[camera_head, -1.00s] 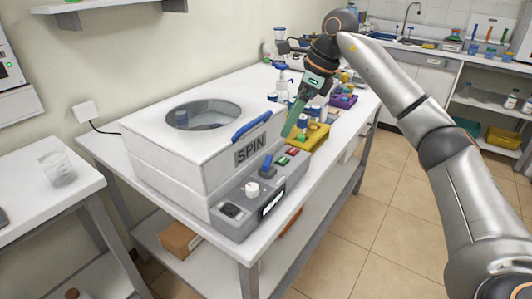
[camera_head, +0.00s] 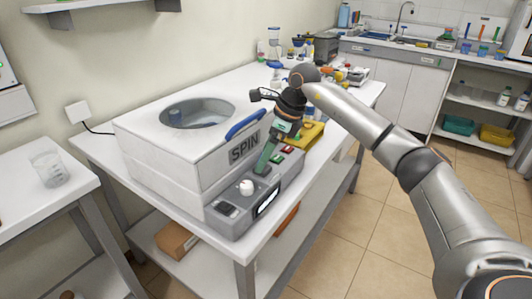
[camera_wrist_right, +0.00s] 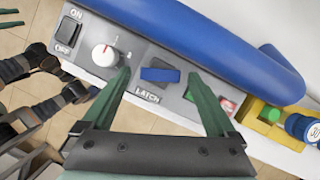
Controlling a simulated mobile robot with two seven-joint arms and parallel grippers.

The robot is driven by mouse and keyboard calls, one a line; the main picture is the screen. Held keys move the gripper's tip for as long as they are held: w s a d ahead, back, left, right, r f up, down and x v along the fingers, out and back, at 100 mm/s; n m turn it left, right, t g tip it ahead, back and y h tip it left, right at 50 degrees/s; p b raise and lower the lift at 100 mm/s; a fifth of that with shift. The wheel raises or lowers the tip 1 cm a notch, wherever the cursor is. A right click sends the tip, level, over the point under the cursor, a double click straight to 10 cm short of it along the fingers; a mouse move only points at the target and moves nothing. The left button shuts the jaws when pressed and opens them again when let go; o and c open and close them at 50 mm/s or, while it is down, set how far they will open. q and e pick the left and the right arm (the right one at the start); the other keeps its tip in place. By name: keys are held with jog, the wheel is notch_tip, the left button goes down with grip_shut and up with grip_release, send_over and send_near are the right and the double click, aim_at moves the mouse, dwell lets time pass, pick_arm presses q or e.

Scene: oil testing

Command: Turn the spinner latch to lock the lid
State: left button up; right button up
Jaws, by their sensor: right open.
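The spinner (camera_head: 180,165) is a white box marked SPIN with its lid down and a blue handle (camera_head: 246,124) on the front edge. In the right wrist view, the blue latch (camera_wrist_right: 160,75) sits on the grey panel above the word LATCH. My right gripper (camera_head: 262,165) is open over the panel. In the wrist view its green fingers stand on either side of the latch, with gaps showing between. In the head view the gripper hides the latch. My left gripper is not in view.
A white knob (camera_wrist_right: 104,55) and an ON/OFF switch (camera_wrist_right: 66,32) are left of the latch; green and red buttons (camera_wrist_right: 226,103) are to its right. A yellow rack (camera_head: 312,133) stands behind the panel. A beaker (camera_head: 48,169) stands on the left table.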

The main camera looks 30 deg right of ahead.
jog(key=shift+c, duration=0.3)
jog(key=c, duration=1.3)
jog(key=shift+s+r+m+h+p, duration=0.1)
jog(key=shift+m+h+p, duration=0.3)
jog(key=shift+m, duration=0.5)
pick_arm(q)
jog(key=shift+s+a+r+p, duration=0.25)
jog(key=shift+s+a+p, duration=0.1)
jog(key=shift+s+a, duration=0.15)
pick_arm(e)
jog(key=shift+a+m+t+h, duration=0.15)
jog(key=shift+m+t+h, duration=0.25)
jog(key=shift+m, duration=0.9)
jog(key=o, duration=1)
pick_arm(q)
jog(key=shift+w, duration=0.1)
pick_arm(e)
jog(key=o, duration=0.4)
jog(key=shift+c, duration=0.2)
